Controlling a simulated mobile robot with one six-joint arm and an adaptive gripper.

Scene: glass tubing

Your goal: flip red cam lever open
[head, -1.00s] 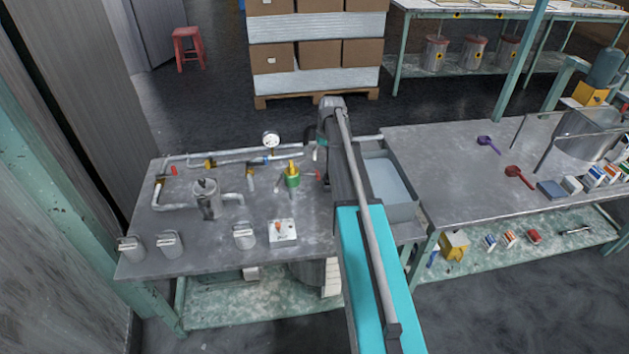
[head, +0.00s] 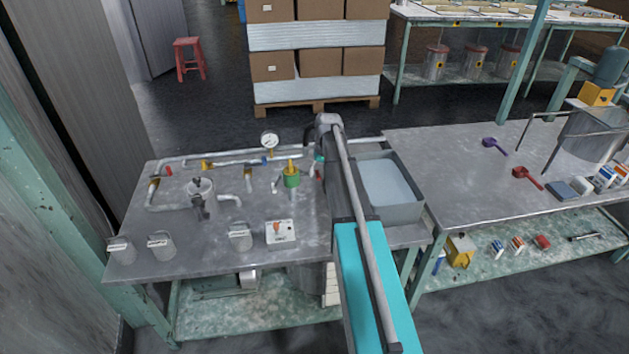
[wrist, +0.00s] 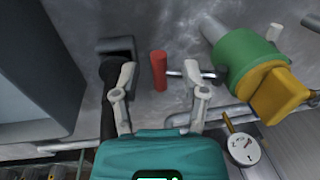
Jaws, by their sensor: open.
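The red lever (wrist: 159,70) stands up between my gripper's two fingers in the wrist view. A short metal pin or pipe runs from beside it to the right. In the head view a small bit of red (head: 318,174) shows next to my arm, between it and the green fitting. My gripper (wrist: 160,72) is open, with a finger on each side of the lever. I see a gap on both sides; how far the tips are from it in depth I cannot tell. In the head view my arm hides most of the gripper.
A green fitting with a yellow top (wrist: 255,70) is close right of my right finger. A pressure gauge (wrist: 244,148) is at lower right. A basin (wrist: 75,95) lies left. A dark block (wrist: 116,46) is near the left finger.

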